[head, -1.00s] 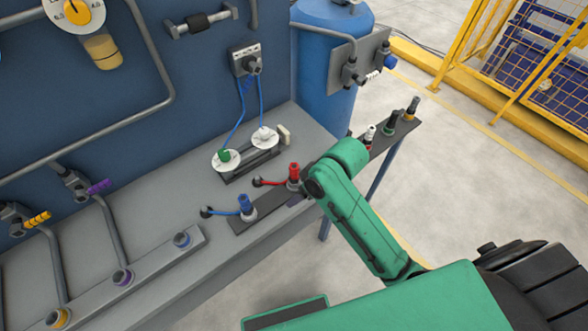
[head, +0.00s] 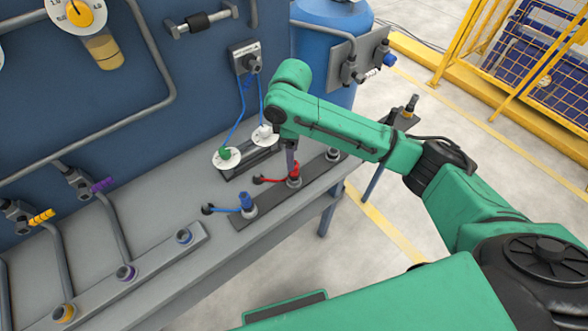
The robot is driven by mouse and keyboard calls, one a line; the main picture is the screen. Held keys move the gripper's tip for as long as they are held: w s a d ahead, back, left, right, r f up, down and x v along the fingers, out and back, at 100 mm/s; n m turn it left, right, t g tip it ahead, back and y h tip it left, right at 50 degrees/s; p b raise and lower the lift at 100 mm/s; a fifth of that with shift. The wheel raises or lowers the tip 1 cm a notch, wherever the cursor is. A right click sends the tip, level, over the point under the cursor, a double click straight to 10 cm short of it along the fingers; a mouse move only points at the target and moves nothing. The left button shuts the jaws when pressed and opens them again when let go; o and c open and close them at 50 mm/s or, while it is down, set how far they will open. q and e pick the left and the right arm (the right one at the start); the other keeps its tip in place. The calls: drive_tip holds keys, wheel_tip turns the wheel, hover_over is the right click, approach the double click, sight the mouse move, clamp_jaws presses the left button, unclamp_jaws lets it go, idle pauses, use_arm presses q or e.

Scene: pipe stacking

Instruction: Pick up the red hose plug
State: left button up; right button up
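The red hose plug (head: 295,169) stands upright in a grey socket on the dark mounting strip (head: 268,203), with its red hose (head: 271,181) running left to a black fitting. My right arm reaches in from the right. The thin grey fingers of my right gripper (head: 291,158) point down at the top of the red plug. They overlap it in the picture, and I cannot tell whether they touch it or how far apart they are. My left gripper is out of view.
A blue hose plug (head: 246,202) stands in a socket left of the red one. An empty-looking socket (head: 333,155) is to the right. White discs (head: 227,158) with blue cables lie behind. The grey bench (head: 190,210) has bare room at left.

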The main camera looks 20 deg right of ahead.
sight(294, 173)
drive_tip(key=f, duration=0.2)
drive_tip(key=f+p, duration=0.1)
drive_tip(key=f, duration=0.5)
drive_tip(key=shift+w+d+f+p, duration=0.1)
drive_tip(key=shift+w+d+p, duration=0.1)
drive_tip(key=shift+d+p, duration=0.15)
clamp_jaws()
idle(0.8)
